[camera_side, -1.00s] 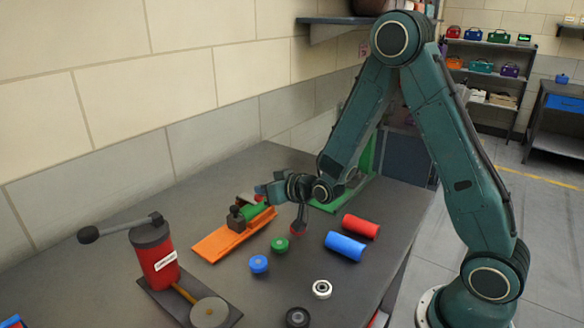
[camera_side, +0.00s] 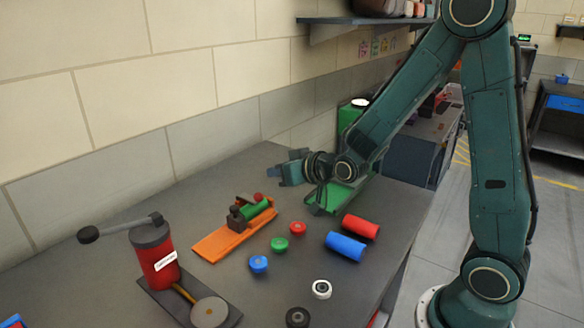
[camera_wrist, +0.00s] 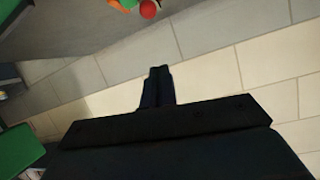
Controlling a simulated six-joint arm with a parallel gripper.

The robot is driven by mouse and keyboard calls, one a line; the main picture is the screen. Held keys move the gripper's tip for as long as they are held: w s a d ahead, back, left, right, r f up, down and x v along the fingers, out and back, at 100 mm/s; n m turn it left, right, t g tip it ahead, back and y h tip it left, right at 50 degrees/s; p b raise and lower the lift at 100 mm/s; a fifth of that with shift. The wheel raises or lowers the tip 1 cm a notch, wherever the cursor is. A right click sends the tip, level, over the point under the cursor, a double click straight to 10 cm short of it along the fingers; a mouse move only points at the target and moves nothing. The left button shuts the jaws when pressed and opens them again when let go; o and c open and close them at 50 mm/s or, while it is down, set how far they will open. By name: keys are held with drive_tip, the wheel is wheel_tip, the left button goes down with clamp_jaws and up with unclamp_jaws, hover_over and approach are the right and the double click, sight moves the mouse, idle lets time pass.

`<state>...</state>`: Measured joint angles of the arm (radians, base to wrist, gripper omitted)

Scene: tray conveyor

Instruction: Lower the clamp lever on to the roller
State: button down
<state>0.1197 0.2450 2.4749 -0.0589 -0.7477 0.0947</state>
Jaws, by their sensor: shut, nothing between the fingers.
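The orange clamp base (camera_side: 218,246) lies on the bench, with a dark block on it and a green roller (camera_side: 256,209). The clamp lever (camera_side: 243,198) runs from the dark block along the roller's far side in the picture. Its red knob (camera_side: 259,196) is low, close to the roller's right end. I cannot tell whether the lever touches the roller. The knob also shows at the top of the wrist view (camera_wrist: 148,9). My gripper (camera_side: 284,174) is shut and empty, above and right of the knob, apart from it. Its fingertips show in the wrist view (camera_wrist: 159,70).
Blue (camera_side: 258,264), green (camera_side: 279,244), red (camera_side: 297,228) and white (camera_side: 321,289) round pieces lie in front. Blue (camera_side: 345,246) and red (camera_side: 360,226) cylinders lie right. A red hand press (camera_side: 155,262) stands left. A green tray (camera_side: 335,198) is beneath my wrist. The wall is behind.

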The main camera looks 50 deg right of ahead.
drive_tip(key=shift+r, duration=1.15)
drive_tip(key=s+a+r+n+g, duration=0.1)
drive_tip(key=s+r+g, duration=0.1)
drive_tip(key=s, duration=0.7)
drive_tip(key=s+a+r+g, duration=0.1)
drive_tip(key=s+r+g, duration=0.1)
drive_tip(key=s, duration=0.7)
drive_tip(key=s+a+r+n+g+y, duration=0.1)
drive_tip(key=s+a+r+g, duration=0.1)
drive_tip(key=s, duration=0.7)
drive_tip(key=shift+s+r+n+g, duration=0.2)
drive_tip(key=shift+s+n+g, duration=0.15)
drive_tip(key=shift+g, duration=0.55)
drive_tip(key=shift+a, duration=0.1)
